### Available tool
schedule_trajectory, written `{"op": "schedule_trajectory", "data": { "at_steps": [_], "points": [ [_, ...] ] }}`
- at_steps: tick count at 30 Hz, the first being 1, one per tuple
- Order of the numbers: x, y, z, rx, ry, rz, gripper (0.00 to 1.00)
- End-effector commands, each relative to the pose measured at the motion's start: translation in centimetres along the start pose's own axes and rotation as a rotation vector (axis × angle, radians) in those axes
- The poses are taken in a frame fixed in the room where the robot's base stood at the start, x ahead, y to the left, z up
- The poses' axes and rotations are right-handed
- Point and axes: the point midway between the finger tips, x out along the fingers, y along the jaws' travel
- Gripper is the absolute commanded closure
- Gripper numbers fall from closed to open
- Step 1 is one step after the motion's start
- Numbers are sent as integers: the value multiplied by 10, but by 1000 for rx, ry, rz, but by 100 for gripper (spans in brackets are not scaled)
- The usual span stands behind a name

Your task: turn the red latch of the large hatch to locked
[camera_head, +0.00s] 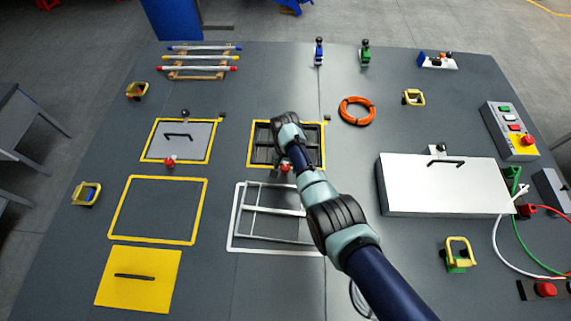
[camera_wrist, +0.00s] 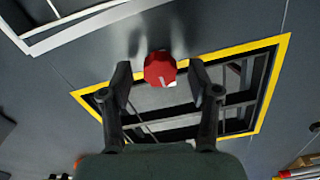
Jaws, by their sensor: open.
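A red latch knob (camera_wrist: 159,68) with a small white mark sits at the edge of a yellow-bordered opening (camera_wrist: 278,72) crossed by dark bars. My gripper (camera_wrist: 160,74) is open, with one finger on each side of this knob; I cannot tell whether they touch it. In the head view the same knob (camera_head: 285,168) shows at the near edge of the middle yellow-bordered opening (camera_head: 322,152), partly behind my arm. Another red latch (camera_head: 170,161) sits at the near edge of a grey hatch (camera_head: 198,145) with a black handle, to the left.
A white-outlined area with a grey frame (camera_head: 245,212) lies just in front of the middle opening. A yellow panel (camera_head: 120,290) and an empty yellow outline (camera_head: 120,208) are at left. A white box (camera_head: 420,185) stands at right, and an orange ring (camera_head: 344,110) lies behind.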

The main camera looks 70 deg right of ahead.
Motion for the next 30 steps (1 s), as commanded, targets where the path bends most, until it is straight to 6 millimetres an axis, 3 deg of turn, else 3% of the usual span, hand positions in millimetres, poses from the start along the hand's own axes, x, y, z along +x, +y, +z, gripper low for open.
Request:
{"op": "schedule_trajectory", "data": {
  "at_steps": [5, 12, 18, 30],
  "points": [
    [-16, -1, -1, 0, 4, -3, 39],
    [-75, 0, -1, 0, 4, -3, 39],
    [-111, 0, -1, 0, 2, -2, 39],
    [-120, 0, 0, 0, 0, 0, 39]
  ]
}}
